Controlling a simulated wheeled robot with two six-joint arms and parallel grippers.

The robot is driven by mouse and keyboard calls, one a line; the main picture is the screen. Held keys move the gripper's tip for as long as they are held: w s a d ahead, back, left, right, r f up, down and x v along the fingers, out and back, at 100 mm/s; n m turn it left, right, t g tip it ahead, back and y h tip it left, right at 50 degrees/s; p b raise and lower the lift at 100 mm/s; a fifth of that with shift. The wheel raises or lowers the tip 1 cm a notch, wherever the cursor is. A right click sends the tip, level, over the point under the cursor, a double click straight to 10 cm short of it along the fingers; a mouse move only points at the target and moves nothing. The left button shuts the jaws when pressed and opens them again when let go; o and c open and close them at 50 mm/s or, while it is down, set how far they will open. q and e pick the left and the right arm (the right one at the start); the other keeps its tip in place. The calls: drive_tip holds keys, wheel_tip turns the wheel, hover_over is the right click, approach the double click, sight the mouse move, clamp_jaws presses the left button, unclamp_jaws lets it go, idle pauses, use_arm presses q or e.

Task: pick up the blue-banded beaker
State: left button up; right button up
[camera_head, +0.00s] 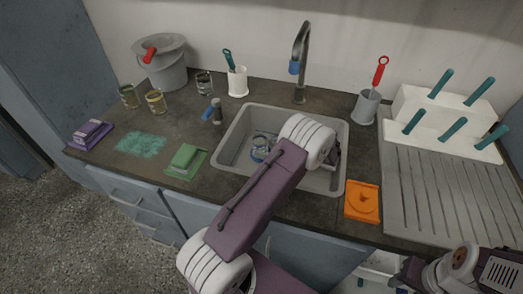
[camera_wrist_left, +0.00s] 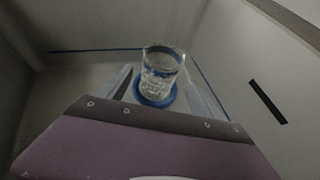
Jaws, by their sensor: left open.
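The blue-banded beaker (camera_wrist_left: 160,75) is clear glass with a blue band near its rim and blue at its base. It stands on the sink floor in the left wrist view. In the head view the beaker (camera_head: 261,146) shows beside my left arm, inside the grey sink (camera_head: 232,150). My left gripper (camera_wrist_left: 158,70) is open, its fingers to either side of the beaker in the wrist picture; I cannot tell how far short of it they are. In the head view my left wrist hides the fingers. My right arm shows at the lower right, its fingers not clear.
The sink walls are close around my left gripper. The faucet (camera_head: 301,60) rises behind the sink. A white block with teal handles (camera_head: 410,105) stands by the drainboard (camera_head: 425,195).

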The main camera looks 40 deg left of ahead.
sight(255, 145)
use_arm(q)
drive_tip(key=shift+x, duration=1.25)
drive_tip(key=b+x, duration=0.1)
drive_tip(key=x, duration=0.3)
drive_tip(key=shift+s+a+r+b, duration=0.1)
drive_tip(key=shift+a+b, duration=0.05)
drive_tip(key=shift+b, duration=0.25)
drive_tip(key=shift+a, duration=0.45)
drive_tip(key=shift+d, duration=0.1)
drive_tip(key=shift+c, duration=0.8)
drive_tip(key=c, duration=1.4)
drive_tip(key=shift+r, duration=0.1)
